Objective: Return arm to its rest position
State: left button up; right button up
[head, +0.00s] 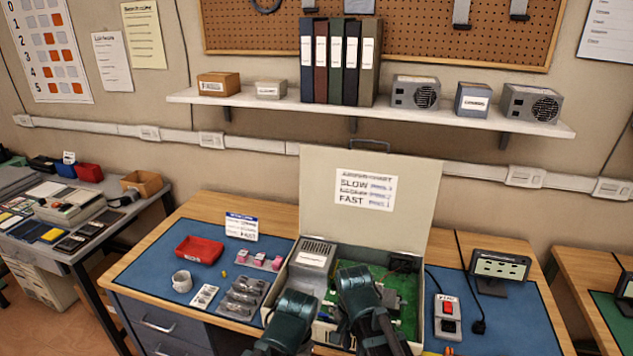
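My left arm comes in from the bottom of the head view, and its dark green end with the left gripper (293,306) is at the front left of an open case (322,218). My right arm also comes in from the bottom. Its end with the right gripper (357,284) is over the inside of the case, above a green board (405,312). The fingers of both grippers are not clear against the dark parts, so I cannot tell whether they are open or shut. The arms hide part of the case's front and contents.
A grey power unit (314,257) sits in the case's left side. Right are a switch box (447,317) and a display (500,266). The case lid stands upright.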

jog(key=s+a+n, duration=0.3)
jog(key=s+n, duration=0.3)
jog(key=n, duration=0.5)
jog(key=shift+s, duration=0.35)
